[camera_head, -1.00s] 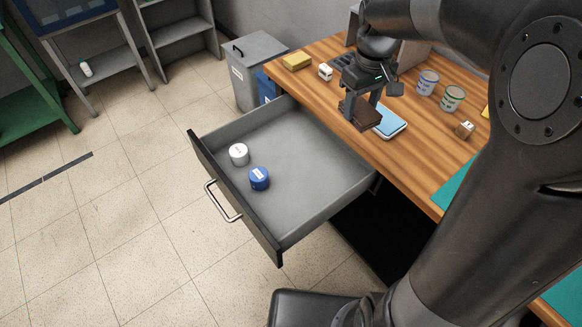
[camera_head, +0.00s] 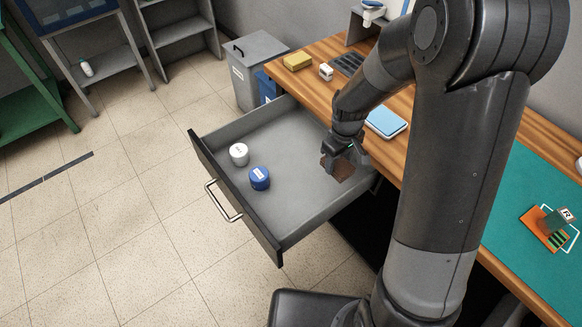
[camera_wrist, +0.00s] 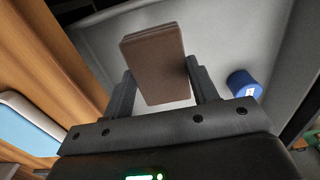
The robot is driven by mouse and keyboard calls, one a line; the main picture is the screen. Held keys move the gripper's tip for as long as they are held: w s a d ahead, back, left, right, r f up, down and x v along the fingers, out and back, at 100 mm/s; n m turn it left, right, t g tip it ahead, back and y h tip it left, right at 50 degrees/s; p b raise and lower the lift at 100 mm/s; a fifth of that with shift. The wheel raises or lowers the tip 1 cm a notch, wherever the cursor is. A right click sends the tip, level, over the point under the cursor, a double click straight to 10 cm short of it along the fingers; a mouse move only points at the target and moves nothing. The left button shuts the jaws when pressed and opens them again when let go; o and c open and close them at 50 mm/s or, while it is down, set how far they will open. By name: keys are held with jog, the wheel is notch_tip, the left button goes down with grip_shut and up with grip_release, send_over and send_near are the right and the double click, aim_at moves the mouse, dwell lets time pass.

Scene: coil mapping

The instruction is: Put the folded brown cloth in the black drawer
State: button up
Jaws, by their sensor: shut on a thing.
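The folded brown cloth (camera_head: 343,168) is in my gripper (camera_head: 339,160), over the right part of the open drawer in the head view. In the wrist view the cloth (camera_wrist: 154,62) sits between the two fingers of my gripper (camera_wrist: 158,85). The gripper is shut on it. The black-fronted drawer (camera_head: 225,190) is pulled out, with a grey inside and a metal handle. I cannot tell whether the cloth touches the drawer floor. A white round container (camera_head: 239,154) and a blue one (camera_head: 259,178) stand in the drawer's left part; the blue one also shows in the wrist view (camera_wrist: 243,84).
The wooden desk (camera_head: 310,68) borders the drawer, with a blue-and-white pad (camera_head: 386,122), a yellow block (camera_head: 297,61) and a small white item (camera_head: 326,71) on it. A grey bin (camera_head: 259,72) stands behind the drawer. The drawer's middle floor is clear.

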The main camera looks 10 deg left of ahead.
jog(key=shift+a+f, duration=0.1)
jog(key=shift+f, duration=0.35)
jog(key=a+f, duration=0.2)
jog(key=a, duration=0.1)
jog(key=w+a+f, duration=0.1)
jog(key=a+f, duration=0.1)
jog(key=a, duration=0.2)
jog(key=a+f, duration=0.3)
jog(key=a, duration=0.1)
jog(key=shift+w+a, duration=0.1)
jog(key=shift+w, duration=0.3)
jog(key=shift+f, duration=2)
jog(key=shift+f, duration=0.15)
jog(key=o, duration=0.9)
jog(key=shift+o, duration=0.2)
